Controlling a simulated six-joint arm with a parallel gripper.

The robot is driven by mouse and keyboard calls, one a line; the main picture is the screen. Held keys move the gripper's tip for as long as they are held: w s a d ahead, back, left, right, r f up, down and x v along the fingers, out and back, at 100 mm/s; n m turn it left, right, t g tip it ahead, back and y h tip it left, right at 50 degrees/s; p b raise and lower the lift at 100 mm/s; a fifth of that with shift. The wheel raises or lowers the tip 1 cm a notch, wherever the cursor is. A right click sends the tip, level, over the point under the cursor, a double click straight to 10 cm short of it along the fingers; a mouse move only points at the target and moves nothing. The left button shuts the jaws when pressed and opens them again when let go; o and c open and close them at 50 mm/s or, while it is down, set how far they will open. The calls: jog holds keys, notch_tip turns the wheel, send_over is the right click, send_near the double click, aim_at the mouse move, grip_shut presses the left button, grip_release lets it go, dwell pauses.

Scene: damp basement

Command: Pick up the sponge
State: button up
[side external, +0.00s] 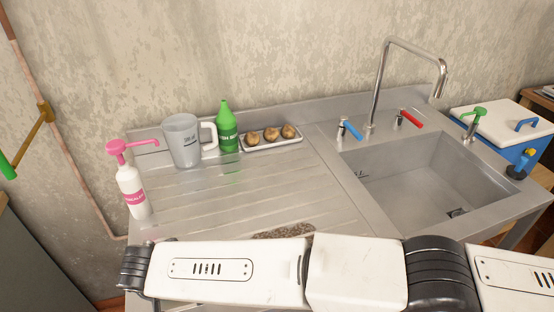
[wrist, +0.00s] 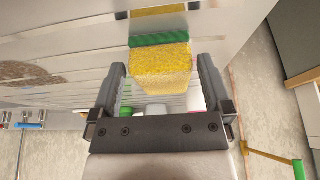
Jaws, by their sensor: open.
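The sponge (wrist: 160,66), a yellow block with a green scouring layer on its far edge, shows in the wrist view on the ribbed steel draining board. My gripper (wrist: 161,64) is open, with one dark finger on each side of the sponge in the picture. A gap shows between each finger and the sponge, and nothing is held. I cannot tell how far the fingertips are above the board. In the side external view the sponge is not visible, and my white arm crosses the front of the board. My gripper's fingers are not seen there.
A pink-topped pump bottle (side external: 131,185), a grey jug (side external: 183,141), a green bottle (side external: 227,130) and a tray (side external: 262,147) of round brown items stand along the back and left of the board. A brown speckled patch (side external: 284,231) lies near my arm. The sink (side external: 430,180) is at right.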

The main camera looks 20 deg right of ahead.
jog(key=shift+x, duration=0.9)
jog(key=c, duration=0.9)
jog(key=shift+r, duration=0.1)
jog(key=shift+r, duration=1.4)
jog(key=shift+s+d+r, duration=0.25)
jog(key=shift+d+r, duration=0.05)
jog(key=shift+r, duration=0.2)
jog(key=shift+s+d+r, duration=0.25)
jog(key=shift+r, duration=0.25)
jog(key=shift+s+d+r, duration=1.35)
jog(key=shift+s+d, duration=0.05)
jog(key=shift+d, duration=0.15)
jog(key=shift+s+d+r, duration=1.3)
jog(key=shift+s+d, duration=0.1)
jog(key=shift+d, duration=0.1)
jog(key=shift+s+d+r, duration=1.35)
jog(key=shift+s+d, duration=0.05)
jog(key=shift+d, duration=0.15)
